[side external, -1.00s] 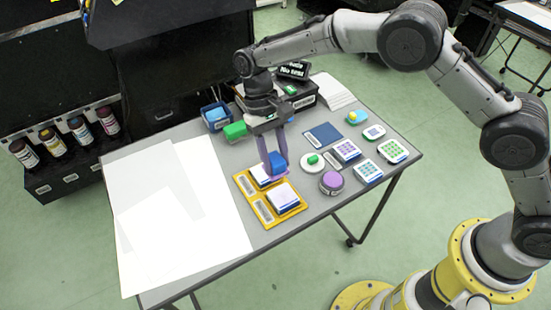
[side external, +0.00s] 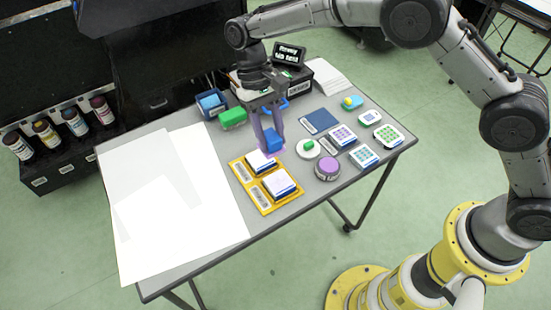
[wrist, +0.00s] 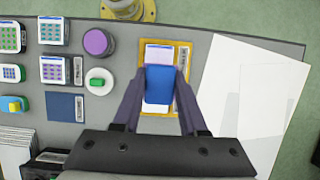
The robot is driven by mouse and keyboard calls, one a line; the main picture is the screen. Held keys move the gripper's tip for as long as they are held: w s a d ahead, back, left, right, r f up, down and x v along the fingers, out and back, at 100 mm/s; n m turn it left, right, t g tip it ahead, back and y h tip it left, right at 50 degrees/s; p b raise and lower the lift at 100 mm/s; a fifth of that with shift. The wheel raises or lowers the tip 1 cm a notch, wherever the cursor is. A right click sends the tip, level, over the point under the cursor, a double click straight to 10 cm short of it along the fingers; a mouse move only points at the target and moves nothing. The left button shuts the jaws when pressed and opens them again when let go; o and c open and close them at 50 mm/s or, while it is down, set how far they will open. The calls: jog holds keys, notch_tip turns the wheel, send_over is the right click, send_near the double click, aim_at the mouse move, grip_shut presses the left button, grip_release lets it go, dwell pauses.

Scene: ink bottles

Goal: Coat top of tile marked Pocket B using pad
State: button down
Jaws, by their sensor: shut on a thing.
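My gripper (side external: 271,146) is shut on a blue pad (side external: 272,140), which also shows between the fingers in the wrist view (wrist: 160,86). A yellow tray (side external: 267,209) holds two pale tiles in separate pockets, with grey label plates beside them. The pad is over or just behind the far tile (side external: 262,160) in the side view; whether it touches cannot be told. The near tile (side external: 281,184) is clear of the pad and shows in the wrist view (wrist: 158,54). The pocket labels are too small to read, and the pad partly hides the far tile in the wrist view.
A purple-topped round jar (side external: 327,168) and a white dish with a green knob (side external: 307,149) stand right of the tray. Several patterned tiles, a dark blue square (side external: 320,121) and a green block (side external: 232,118) lie around. White sheets (side external: 180,215) cover the left.

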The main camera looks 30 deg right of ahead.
aim_at(271, 157)
jog(key=shift+f, duration=0.1)
jog(key=shift+f, duration=3.45)
jog(key=shift+f, duration=1)
jog(key=shift+s+r, duration=0.15)
jog(key=shift+s, duration=1.5)
jog(key=shift+s+f, duration=0.2)
jog(key=shift+s, duration=1.55)
jog(key=shift+w, duration=0.1)
